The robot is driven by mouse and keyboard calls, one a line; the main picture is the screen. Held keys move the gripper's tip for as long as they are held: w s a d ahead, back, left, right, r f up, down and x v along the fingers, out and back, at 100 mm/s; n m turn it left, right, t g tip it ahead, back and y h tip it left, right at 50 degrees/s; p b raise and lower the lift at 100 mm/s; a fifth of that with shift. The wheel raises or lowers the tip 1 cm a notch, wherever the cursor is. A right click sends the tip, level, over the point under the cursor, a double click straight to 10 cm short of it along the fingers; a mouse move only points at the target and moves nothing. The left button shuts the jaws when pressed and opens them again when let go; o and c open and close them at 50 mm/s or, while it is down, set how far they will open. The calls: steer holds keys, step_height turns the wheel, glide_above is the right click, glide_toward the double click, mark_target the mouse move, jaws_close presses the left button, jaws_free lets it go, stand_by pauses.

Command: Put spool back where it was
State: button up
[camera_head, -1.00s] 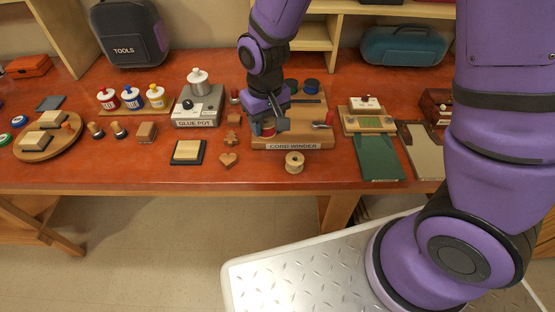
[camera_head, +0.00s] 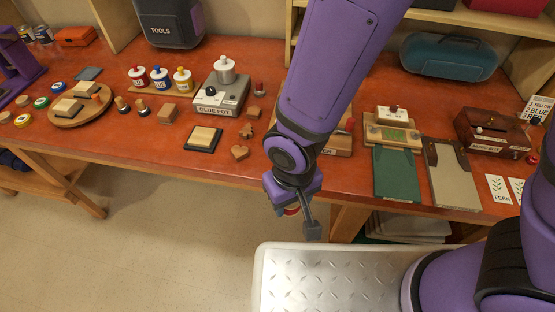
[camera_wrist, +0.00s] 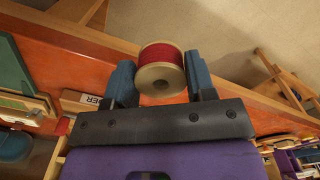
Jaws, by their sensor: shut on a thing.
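A spool wound with red cord (camera_wrist: 162,60), with pale flanges, sits between the two fingers of my gripper (camera_wrist: 161,84) in the wrist view. In the head view my gripper (camera_head: 299,214) hangs in front of the table's front edge, shut on the spool, with only a sliver of red showing. The cord winder (camera_head: 336,148) is mostly hidden behind my arm; its right front corner and the end of its label show. Its label end also shows at the left of the wrist view.
The orange-red table (camera_head: 110,148) carries the glue pot (camera_head: 221,97), a black-edged pad (camera_head: 203,139), a heart-shaped block (camera_head: 240,153) and a green mat (camera_head: 397,174). Floor lies open left of my gripper. My metal-plated base is below right.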

steer(key=w+a, duration=0.1)
steer(key=w, duration=0.3)
steer(key=w+a+f, duration=0.1)
steer(key=w+a, duration=0.1)
steer(key=w, duration=0.3)
steer(key=w+a, duration=0.1)
steer(key=w, duration=0.4)
steer(key=shift+w+a+f, duration=0.15)
steer(key=shift+a+f, duration=0.1)
steer(key=shift+a, duration=0.05)
steer(key=shift+f, duration=1.7)
steer(key=o, duration=0.9)
steer(key=shift+f, duration=0.1)
steer(key=shift+o, duration=0.2)
step_height(320, 180, up, 12)
steer(key=shift+r, duration=0.2)
